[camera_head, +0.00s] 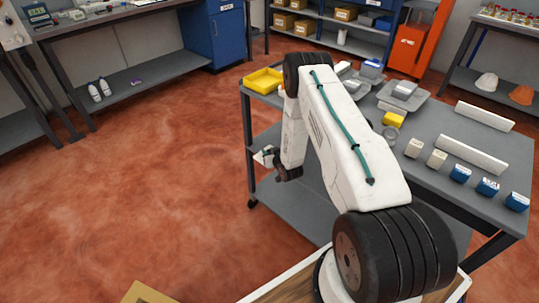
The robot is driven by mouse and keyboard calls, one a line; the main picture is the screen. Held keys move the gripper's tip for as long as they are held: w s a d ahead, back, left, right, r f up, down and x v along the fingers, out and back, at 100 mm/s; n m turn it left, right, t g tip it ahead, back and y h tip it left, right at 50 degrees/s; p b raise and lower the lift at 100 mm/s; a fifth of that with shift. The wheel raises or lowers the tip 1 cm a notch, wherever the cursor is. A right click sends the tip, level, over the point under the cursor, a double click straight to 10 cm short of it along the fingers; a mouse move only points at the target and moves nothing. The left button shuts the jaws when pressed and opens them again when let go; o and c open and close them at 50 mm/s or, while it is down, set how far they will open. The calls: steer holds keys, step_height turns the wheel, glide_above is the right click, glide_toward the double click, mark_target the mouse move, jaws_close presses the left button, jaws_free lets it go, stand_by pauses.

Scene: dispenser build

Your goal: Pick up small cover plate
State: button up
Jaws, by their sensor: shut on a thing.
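My gripper (268,157) hangs low at the left side of the grey workbench, beside its legs and below its top. It is small here and partly hidden by my own wrist. It is shut on a small pale thing at its tip. I cannot make out that thing's shape, so I cannot tell whether it is the small cover plate. Pale and blue pieces lie in the grey trays (388,107) on the bench top, but none is clearly a small cover plate. My forearm hides part of the bench top.
The workbench top (437,122) carries a yellow tray (263,80), yellow blocks, two long white bars (472,154) and several small blue-and-white boxes (487,186) near its front edge. Open red floor (150,190) lies left of the bench. A cardboard box (148,294) sits at the bottom edge.

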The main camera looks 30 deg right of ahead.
steer(key=shift+r, duration=0.65)
step_height(320, 180, up, 2)
steer(key=shift+r, duration=0.25)
steer(key=s+a, duration=0.4)
steer(key=s, duration=1.1)
steer(key=shift+s+r, duration=0.3)
steer(key=shift+r, duration=0.15)
